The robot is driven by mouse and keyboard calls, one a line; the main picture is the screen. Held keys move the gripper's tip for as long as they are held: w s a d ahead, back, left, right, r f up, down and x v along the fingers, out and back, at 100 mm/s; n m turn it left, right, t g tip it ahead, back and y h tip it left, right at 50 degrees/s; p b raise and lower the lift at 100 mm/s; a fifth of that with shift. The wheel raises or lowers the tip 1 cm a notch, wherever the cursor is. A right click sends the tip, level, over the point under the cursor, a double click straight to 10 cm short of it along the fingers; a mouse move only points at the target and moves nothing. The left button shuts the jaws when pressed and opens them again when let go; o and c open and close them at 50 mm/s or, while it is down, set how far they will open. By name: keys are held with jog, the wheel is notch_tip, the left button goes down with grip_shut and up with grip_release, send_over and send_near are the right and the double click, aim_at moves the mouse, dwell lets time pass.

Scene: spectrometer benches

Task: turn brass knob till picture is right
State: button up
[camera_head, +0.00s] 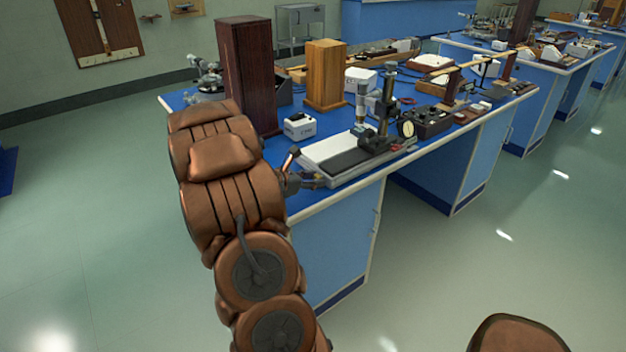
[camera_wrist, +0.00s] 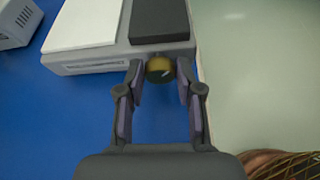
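The brass knob (camera_wrist: 160,69) is on the near end face of a white and grey instrument (camera_wrist: 90,61), below its black plate, in the wrist view. My gripper (camera_wrist: 160,72) has a finger on each side of the knob. The fingers are spread, and small gaps seem to show between them and the knob. In the head view my gripper (camera_head: 312,180) is at the near left end of the instrument (camera_head: 345,173), low beside the bench top. The knob cannot be made out there. No picture or screen that I can identify shows in either view.
The blue bench (camera_head: 334,232) has its edge close to my gripper on the right in the wrist view. A small white box (camera_head: 299,126), a dark wood box (camera_head: 247,75) and a lighter wood box (camera_head: 325,75) stand behind. A microscope-like column (camera_head: 385,105) rises over the instrument.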

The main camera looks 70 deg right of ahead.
grip_shut()
jog(key=p, duration=0.2)
jog(key=shift+r+n+p, duration=0.2)
jog(key=shift+n+p, duration=0.2)
jog(key=shift+f+g+y+p, duration=0.15)
jog(key=shift+g+y+p, duration=0.2)
jog(key=shift+p, duration=0.2)
jog(key=o, duration=0.5)
grip_release()
jog(key=shift+w, duration=0.1)
